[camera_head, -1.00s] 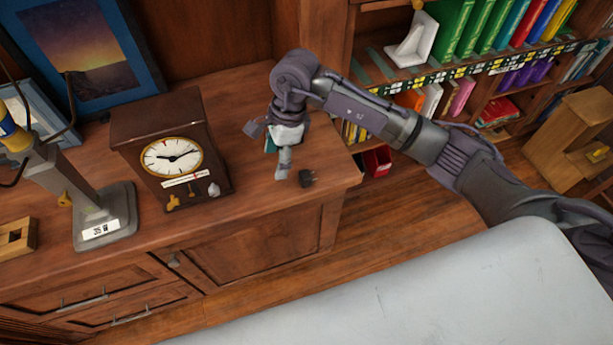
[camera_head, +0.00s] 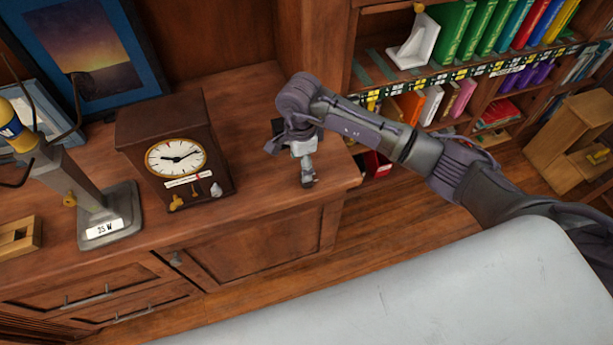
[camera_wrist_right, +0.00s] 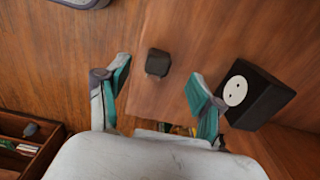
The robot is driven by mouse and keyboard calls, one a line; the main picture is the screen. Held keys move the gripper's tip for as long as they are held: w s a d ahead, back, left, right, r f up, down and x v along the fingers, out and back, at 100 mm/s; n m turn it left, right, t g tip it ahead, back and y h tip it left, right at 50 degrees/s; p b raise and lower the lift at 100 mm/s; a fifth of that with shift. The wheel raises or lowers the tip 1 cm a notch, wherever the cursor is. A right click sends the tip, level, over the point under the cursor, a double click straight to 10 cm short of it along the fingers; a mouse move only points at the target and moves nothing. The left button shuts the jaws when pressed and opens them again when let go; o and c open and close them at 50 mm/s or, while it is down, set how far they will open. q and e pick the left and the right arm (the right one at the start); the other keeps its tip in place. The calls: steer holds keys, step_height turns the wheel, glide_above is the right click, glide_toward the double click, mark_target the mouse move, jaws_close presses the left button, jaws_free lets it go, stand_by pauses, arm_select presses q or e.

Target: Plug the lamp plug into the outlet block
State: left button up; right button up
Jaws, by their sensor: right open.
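The small dark lamp plug (camera_wrist_right: 158,62) lies on the wood cabinet top in the right wrist view. It is between and a little beyond the fingertips, apart from them. My right gripper (camera_wrist_right: 158,72) is open and empty; in the head view (camera_head: 308,180) it points down near the cabinet's right front corner and largely hides the plug. The black outlet block (camera_wrist_right: 258,94), with a round white socket face, is beside the right-hand finger in the wrist view. The grey desk lamp (camera_head: 78,185) stands at the left in the head view. My left gripper is out of view.
A wooden clock (camera_head: 176,155) stands between the lamp and my right arm. A small wooden block (camera_head: 18,237) and picture frames (camera_head: 88,50) are at the left. A bookcase with books (camera_head: 455,35) is at the right.

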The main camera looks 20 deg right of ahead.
steer(key=shift+f, duration=0.95)
steer(key=shift+d+f, duration=0.1)
steer(key=shift+f, duration=0.15)
steer(key=f+p, duration=0.1)
steer(key=d+f, duration=0.1)
steer(key=f, duration=0.1)
steer(key=shift+f+p, duration=0.3)
steer(key=shift+p, duration=0.1)
steer(key=shift+f, duration=0.55)
